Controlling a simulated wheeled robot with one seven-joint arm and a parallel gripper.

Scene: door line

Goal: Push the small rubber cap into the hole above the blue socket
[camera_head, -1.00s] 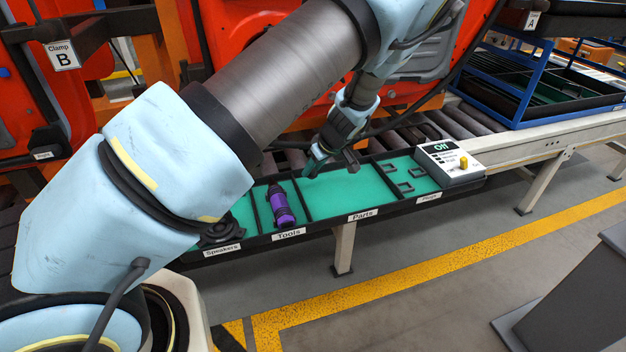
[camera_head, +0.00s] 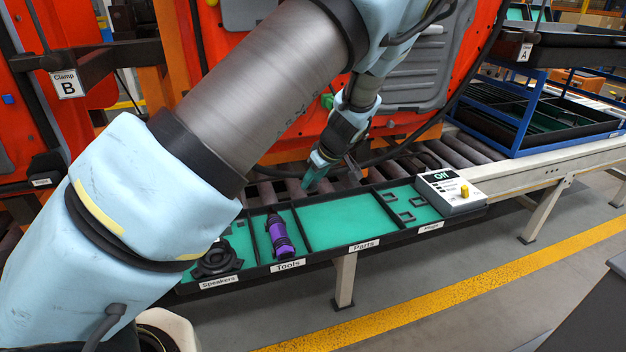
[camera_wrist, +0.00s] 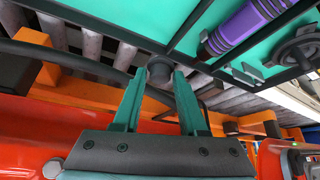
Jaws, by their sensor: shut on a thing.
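My gripper (camera_head: 311,184) is above the back edge of the tray, near the Parts compartment. In the wrist view its two green fingers (camera_wrist: 160,82) are shut on a small dark round cap (camera_wrist: 159,68), held at the fingertips. The cap cannot be made out in the head view. A small blue part (camera_head: 8,99) shows on the red door at the far left; I cannot tell whether it is the blue socket. No hole above it can be made out.
The black-rimmed tray (camera_head: 330,256) holds a purple tool (camera_head: 280,236), a speaker (camera_head: 217,260) and several small square frames (camera_head: 405,216). A control box (camera_head: 450,192) reading "Off" stands at its right end. Rollers (camera_head: 468,150) and the red door (camera_head: 285,140) lie behind. A dark cable crosses there.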

